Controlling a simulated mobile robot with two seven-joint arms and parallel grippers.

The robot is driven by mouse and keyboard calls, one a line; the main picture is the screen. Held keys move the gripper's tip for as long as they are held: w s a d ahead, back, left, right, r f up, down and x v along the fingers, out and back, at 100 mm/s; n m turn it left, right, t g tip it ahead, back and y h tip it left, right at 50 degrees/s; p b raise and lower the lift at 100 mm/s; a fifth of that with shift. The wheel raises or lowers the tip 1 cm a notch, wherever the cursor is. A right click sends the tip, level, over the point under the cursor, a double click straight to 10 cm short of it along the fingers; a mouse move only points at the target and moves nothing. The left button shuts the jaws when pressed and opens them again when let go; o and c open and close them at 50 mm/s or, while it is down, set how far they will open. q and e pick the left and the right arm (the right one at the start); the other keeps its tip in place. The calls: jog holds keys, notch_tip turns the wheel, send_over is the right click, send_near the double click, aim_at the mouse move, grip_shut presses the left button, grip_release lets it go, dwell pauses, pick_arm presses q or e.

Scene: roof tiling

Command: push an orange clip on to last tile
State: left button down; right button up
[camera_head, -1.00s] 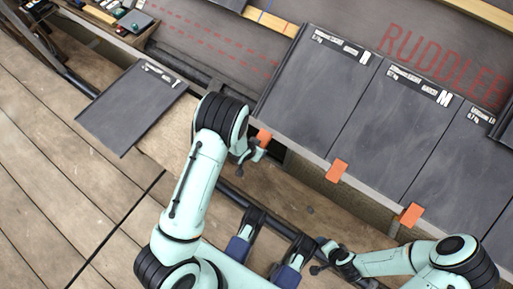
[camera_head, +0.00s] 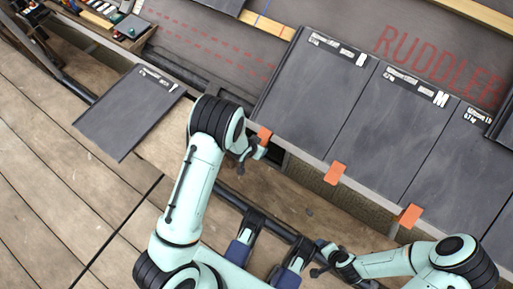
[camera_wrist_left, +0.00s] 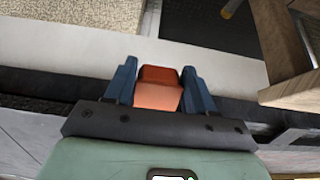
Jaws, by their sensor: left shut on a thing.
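My left gripper (camera_head: 254,150) is at the lower left corner of the leftmost laid dark tile (camera_head: 315,95). It is shut on an orange clip (camera_head: 264,134), which touches or nearly touches the tile's lower edge; I cannot tell which. In the left wrist view the clip (camera_wrist_left: 158,88) sits between the two blue fingers (camera_wrist_left: 160,85), in front of a pale grey strip. Two other orange clips, one (camera_head: 334,173) and another (camera_head: 409,216), sit on the lower edge at the tile joints. My right gripper (camera_head: 321,260) is low in the head view, away from the tiles; its jaws are unclear.
A loose dark tile (camera_head: 130,112) lies at the left. A tray of small items (camera_head: 115,22) is at the top left. Wooden battens (camera_head: 265,24) cross the roof above the tiles. The plank floor (camera_head: 50,200) at the lower left is clear.

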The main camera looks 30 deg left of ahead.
pick_arm(q)
jog(key=shift+w+d+r, duration=0.1)
jog(key=shift+w+r, duration=0.3)
jog(key=shift+w, duration=0.25)
jog(key=shift+w+d+r, duration=0.1)
jog(key=shift+w+r, duration=0.3)
jog(key=shift+w, duration=0.2)
dwell(1.8)
jog(key=shift+c, duration=1.5)
grip_release()
jog(key=shift+s+f, duration=0.1)
jog(key=shift+s+a, duration=0.1)
jog(key=p+v, duration=0.5)
jog(key=v, duration=0.2)
